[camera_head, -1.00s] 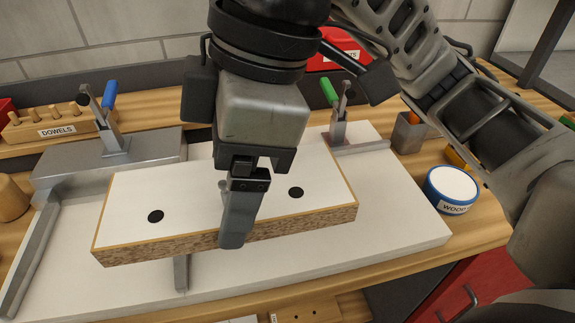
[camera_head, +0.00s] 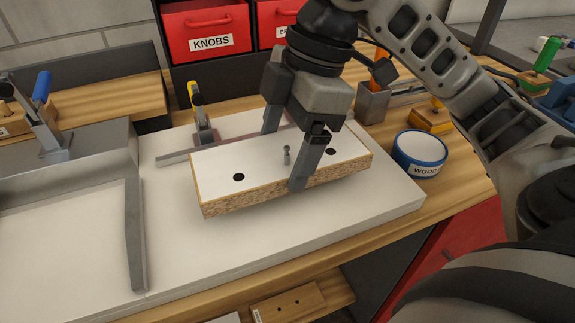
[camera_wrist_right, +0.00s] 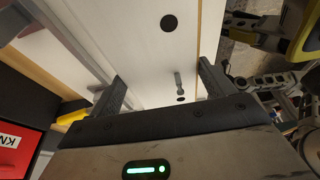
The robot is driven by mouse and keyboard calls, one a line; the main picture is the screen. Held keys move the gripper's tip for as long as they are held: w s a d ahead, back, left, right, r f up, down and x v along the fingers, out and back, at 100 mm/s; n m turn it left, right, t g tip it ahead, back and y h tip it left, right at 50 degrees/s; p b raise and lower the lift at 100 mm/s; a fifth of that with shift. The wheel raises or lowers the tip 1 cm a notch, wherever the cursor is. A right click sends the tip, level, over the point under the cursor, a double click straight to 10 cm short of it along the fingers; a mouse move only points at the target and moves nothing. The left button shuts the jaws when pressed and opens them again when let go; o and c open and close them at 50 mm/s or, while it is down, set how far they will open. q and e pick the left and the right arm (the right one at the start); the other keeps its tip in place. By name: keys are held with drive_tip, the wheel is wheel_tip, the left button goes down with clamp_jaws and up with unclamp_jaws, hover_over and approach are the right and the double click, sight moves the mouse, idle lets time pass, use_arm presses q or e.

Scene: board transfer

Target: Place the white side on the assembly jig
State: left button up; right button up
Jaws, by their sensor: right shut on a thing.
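The white side (camera_head: 270,160) is a white board with raw chipboard edges, two dark holes and a small metal pin on top. My right gripper (camera_head: 284,160) is shut across its width, one finger at the near edge and one behind. The board is tilted in the head view and seems to be a little above the white base of the assembly jig (camera_head: 210,235); contact beneath is hidden. The right wrist view shows the board (camera_wrist_right: 150,45) between the fingers (camera_wrist_right: 168,85).
A yellow-handled clamp (camera_head: 203,115) and a grey stop bar (camera_head: 135,235) stand on the jig. A blue-handled clamp (camera_head: 45,115) is on the left. A glue pot (camera_head: 420,155) and a grey holder (camera_head: 372,102) stand right. Red bins (camera_head: 205,30) are behind.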

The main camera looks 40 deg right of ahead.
sight(293, 150)
drive_tip(key=f, duration=0.2)
drive_tip(key=f+b, duration=0.1)
drive_tip(key=shift+d, duration=0.25)
use_arm(q)
drive_tip(key=shift+f, duration=0.15)
use_arm(e)
drive_tip(key=shift+f, duration=0.25)
drive_tip(key=o, duration=1.1)
drive_tip(key=shift+f, duration=0.15)
drive_tip(key=shift+o, duration=0.2)
drive_tip(key=p+v, duration=0.3)
drive_tip(key=v, duration=0.8)
drive_tip(key=shift+d+r+p, duration=0.2)
drive_tip(key=shift+r+p, duration=0.15)
drive_tip(key=shift+r, duration=0.3)
use_arm(q)
drive_tip(key=shift+a+r, duration=0.1)
drive_tip(key=shift+r, duration=0.5)
drive_tip(key=shift+w+r, duration=0.1)
